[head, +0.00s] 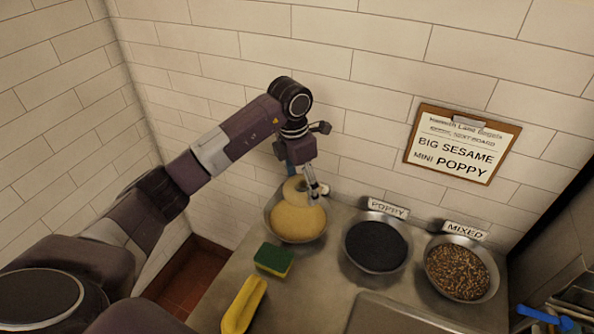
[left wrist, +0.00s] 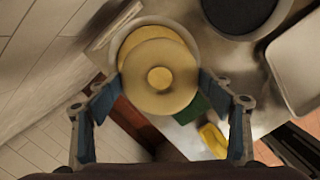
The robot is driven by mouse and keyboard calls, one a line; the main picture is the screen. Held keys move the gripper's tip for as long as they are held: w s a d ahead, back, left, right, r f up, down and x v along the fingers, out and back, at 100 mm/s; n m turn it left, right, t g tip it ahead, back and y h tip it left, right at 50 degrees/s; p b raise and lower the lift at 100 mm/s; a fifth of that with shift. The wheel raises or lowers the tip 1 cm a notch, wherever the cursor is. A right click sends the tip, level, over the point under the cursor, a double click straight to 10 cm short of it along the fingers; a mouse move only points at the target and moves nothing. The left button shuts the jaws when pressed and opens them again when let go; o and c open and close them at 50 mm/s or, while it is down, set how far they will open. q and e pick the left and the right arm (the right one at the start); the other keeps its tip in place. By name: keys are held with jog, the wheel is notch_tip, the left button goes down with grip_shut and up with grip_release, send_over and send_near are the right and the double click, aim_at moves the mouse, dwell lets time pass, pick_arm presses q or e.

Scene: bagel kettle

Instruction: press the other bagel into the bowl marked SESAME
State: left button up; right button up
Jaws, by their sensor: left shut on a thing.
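A pale tan bagel (head: 294,189) is held by my left gripper (head: 308,186) over the back of a metal bowl (head: 268,222) filled with pale seeds (head: 298,222). That bowl's label is hidden behind my arm and gripper. In the left wrist view, the bagel (left wrist: 160,100) is ring-shaped, lies flat between my two blue-padded fingers, and covers much of the seeds (left wrist: 150,42) in the bowl (left wrist: 120,35). I cannot tell whether the bagel touches the seeds. My right gripper is in neither view.
Bowls marked POPPY (head: 375,247), with dark seeds, and MIXED (head: 461,271) stand to the right. A green and yellow sponge (head: 273,261) and a yellow object (head: 243,305) lie in front. A metal tray (head: 400,315) lies at front right. A clipboard (head: 458,145) reads BIG SESAME, MINI POPPY.

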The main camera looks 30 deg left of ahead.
pick_arm(q)
jog(key=n, duration=0.1)
jog(key=a+n, duration=0.1)
jog(key=shift+w+a+f+n, duration=0.2)
jog(key=shift+f+n, duration=0.1)
jog(key=shift+n, duration=0.1)
notch_tip(320, 180, down, 9)
jog(key=b, duration=0.5)
jog(key=shift+r, duration=0.15)
jog(key=shift+f+b, duration=0.65)
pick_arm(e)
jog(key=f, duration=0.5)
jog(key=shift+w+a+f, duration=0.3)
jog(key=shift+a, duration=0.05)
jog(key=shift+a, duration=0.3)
pick_arm(q)
jog(key=shift+f, duration=0.35)
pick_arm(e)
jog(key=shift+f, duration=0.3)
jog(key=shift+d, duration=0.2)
